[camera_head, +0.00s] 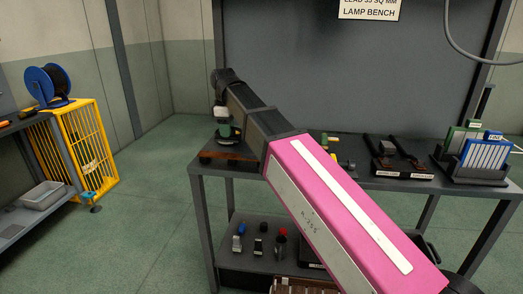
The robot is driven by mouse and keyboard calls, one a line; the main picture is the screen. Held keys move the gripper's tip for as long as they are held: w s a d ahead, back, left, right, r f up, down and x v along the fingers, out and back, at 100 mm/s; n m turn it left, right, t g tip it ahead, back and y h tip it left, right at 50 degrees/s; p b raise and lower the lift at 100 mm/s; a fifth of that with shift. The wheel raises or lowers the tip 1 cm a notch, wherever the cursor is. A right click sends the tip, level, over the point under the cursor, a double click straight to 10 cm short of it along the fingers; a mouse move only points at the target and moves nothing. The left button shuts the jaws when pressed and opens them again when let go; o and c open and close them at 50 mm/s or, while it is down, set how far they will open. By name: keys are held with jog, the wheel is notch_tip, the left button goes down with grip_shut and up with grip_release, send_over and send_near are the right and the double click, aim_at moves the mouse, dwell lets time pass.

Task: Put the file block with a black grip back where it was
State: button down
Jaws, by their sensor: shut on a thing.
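My arm reaches across the bench from the lower right. My gripper (222,121) points down over the bench's left end and is shut on a small dark block, taken to be the file block with a black grip (235,133). The block is small and partly hidden by the fingers, so its shape is unclear. A brown board (240,155) lies just below it on the bench's left corner. I cannot tell whether the block touches the board.
The dark bench (202,169) has small yellow and green items (330,141), a black tray (402,174) and racks of plates (484,155) further right. My pink arm link hides the bench's middle. Small tools (259,247) stand on the shelf below. A yellow cage (90,150) stands left; floor lies between.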

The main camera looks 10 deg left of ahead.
jog(key=w+d+r+m, duration=0.1)
jog(key=w+d+m, duration=0.25)
jog(key=d, duration=0.85)
jog(key=w+d+m, duration=0.3)
jog(key=w+d, duration=0.1)
jog(key=d, duration=0.7)
jog(key=w+d+r+m, duration=0.1)
jog(key=w+d+m, duration=0.25)
jog(key=d, duration=0.85)
jog(key=shift+n, duration=0.5)
jog(key=w+d+f, duration=0.2)
jog(key=d, duration=0.1)
jog(key=w+d+f, duration=0.2)
jog(key=d, duration=0.1)
jog(key=w+d+f, duration=0.2)
jog(key=d+f, duration=0.1)
jog(key=d, duration=0.1)
jog(key=shift+w, duration=0.2)
jog(key=shift+f, duration=2)
jog(key=shift+f, duration=0.1)
jog(key=c, duration=0.9)
grip_release()
